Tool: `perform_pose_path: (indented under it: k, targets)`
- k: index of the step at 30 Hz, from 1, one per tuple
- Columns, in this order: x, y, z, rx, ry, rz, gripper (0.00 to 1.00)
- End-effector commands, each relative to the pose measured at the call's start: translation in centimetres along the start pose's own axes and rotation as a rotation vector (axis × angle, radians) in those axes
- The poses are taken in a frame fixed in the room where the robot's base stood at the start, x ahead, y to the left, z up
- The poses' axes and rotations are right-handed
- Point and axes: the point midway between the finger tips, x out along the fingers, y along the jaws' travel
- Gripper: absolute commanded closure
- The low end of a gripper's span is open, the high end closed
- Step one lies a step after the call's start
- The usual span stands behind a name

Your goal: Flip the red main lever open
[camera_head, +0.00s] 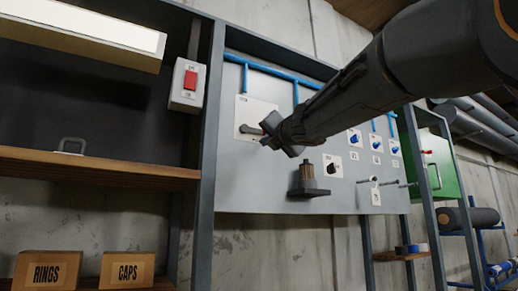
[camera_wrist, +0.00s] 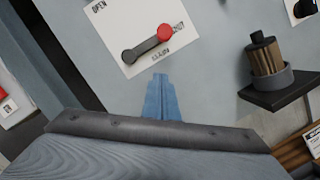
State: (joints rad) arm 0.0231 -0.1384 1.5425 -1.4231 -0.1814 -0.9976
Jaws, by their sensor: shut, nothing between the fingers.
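The main lever (camera_wrist: 146,45) is a dark grey arm with a red knob (camera_wrist: 165,32) on a white plate (camera_wrist: 112,25). The plate reads OPEN at its upper left, and a word like SHUT is by the knob. The lever's knob end points to that side. In the head view the grey end of the lever (camera_head: 250,130) shows on the plate, and my gripper hides the knob. My gripper (camera_wrist: 162,78) is shut and empty, its blue-looking fingertips just below the lever in the wrist view, apart from it in the picture. My gripper also shows in the head view (camera_head: 270,132).
A brown cylinder on a dark bracket (camera_head: 308,185) sticks out of the panel (camera_head: 240,185) below right of the plate. Several knobs, including a blue one (camera_head: 354,138), and metal handles sit further right. A red switch box (camera_head: 187,84) is at left.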

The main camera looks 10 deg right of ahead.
Motion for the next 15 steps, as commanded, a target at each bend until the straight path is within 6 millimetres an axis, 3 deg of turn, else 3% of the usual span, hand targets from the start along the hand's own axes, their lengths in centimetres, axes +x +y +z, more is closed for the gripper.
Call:
perform_pose_path:
  k: [8, 9, 15]
  targets:
    - [5.1, 0.0, 0.0, 0.001, 0.002, 0.000, 1.00]
    - [4.9, 0.2, 1.0, -0.001, -0.002, 0.000, 1.00]
    - [5.4, 0.1, 2.9, 0.000, -0.001, -0.001, 1.00]
